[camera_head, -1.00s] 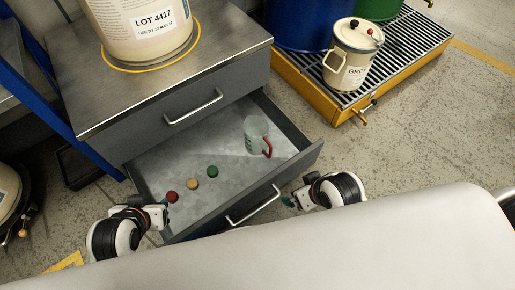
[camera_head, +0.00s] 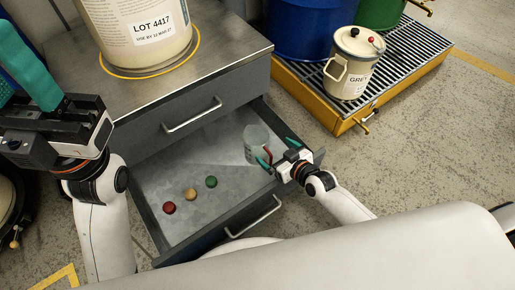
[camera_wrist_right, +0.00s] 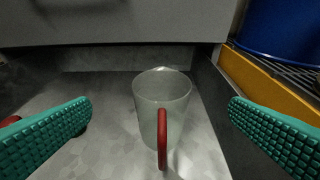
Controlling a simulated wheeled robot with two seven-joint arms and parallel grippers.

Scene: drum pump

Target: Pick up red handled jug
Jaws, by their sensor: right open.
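The jug (camera_head: 254,139) is pale and translucent with a red handle. It stands upright in the open drawer (camera_head: 205,150), toward its right side. My right gripper (camera_head: 277,151) is open at the handle side of the jug, above the drawer's right part. In the right wrist view the jug (camera_wrist_right: 160,98) is centred between the two green fingers, apart from both, with its red handle (camera_wrist_right: 162,138) facing the camera. My left gripper (camera_head: 40,85) is raised at the left of the head view, near the cabinet; its finger opening is not clear.
Red (camera_head: 169,208), yellow (camera_head: 190,194) and green (camera_head: 211,182) round pieces lie in the drawer, left of the jug. The drawer's right wall is close to my right gripper. A large drum (camera_head: 140,35) stands on the cabinet top; a cream pail (camera_head: 352,65) stands on the yellow-edged grate.

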